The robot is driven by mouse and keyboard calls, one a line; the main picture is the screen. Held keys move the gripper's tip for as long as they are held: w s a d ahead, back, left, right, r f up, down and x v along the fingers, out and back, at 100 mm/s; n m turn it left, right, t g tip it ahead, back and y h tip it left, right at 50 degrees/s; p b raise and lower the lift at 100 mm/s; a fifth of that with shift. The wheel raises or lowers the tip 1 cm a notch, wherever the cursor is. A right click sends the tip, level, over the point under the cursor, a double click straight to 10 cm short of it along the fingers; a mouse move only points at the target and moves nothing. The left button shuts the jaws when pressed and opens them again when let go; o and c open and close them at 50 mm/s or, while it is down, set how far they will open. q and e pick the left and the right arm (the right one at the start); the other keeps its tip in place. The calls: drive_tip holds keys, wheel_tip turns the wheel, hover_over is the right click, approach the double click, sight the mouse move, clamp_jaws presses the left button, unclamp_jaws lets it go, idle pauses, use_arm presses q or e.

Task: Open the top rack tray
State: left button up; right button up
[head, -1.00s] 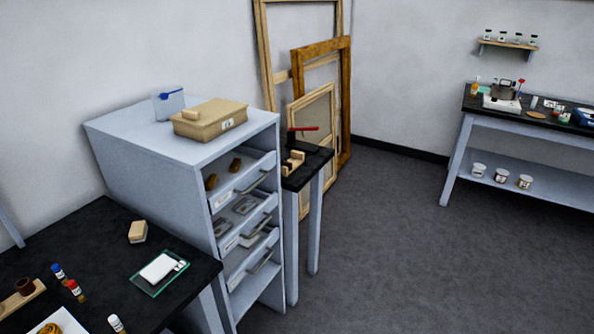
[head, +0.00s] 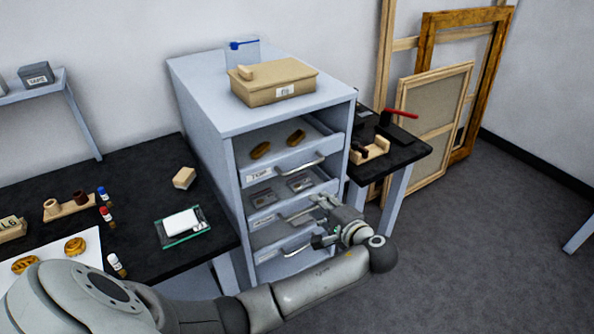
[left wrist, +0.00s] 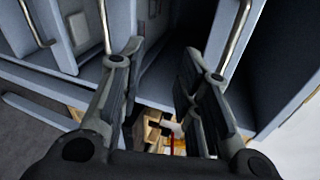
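Metal handles show there on both sides, but I cannot tell which tray each belongs to. My right gripper is not in view.
A tan box (head: 272,80) lies on the rack (head: 205,102). A black bench (head: 140,160) with a glass plate and scale (head: 183,225) stands left. A small black table (head: 405,153) and leaning frames (head: 440,100) stand right. Floor is clear front right.

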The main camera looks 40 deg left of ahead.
use_arm(q)
drive_tip(key=n+y, duration=0.2)
approach(297, 170)
drive_tip(key=shift+g, duration=0.5)
drive_tip(key=x, duration=0.3)
drive_tip(key=p+x, duration=0.1)
drive_tip(key=x, duration=0.2)
drive_tip(key=p+x, duration=0.1)
drive_tip(key=x, duration=0.2)
drive_tip(key=shift+w+d+r, duration=0.1)
drive_tip(key=shift+w, duration=0.3)
drive_tip(key=shift+w+a+f, duration=0.2)
drive_tip(key=shift+w+a, duration=0.05)
drive_tip(key=shift+a, duration=0.4)
drive_tip(key=shift+c, duration=0.5)
clamp_jaws()
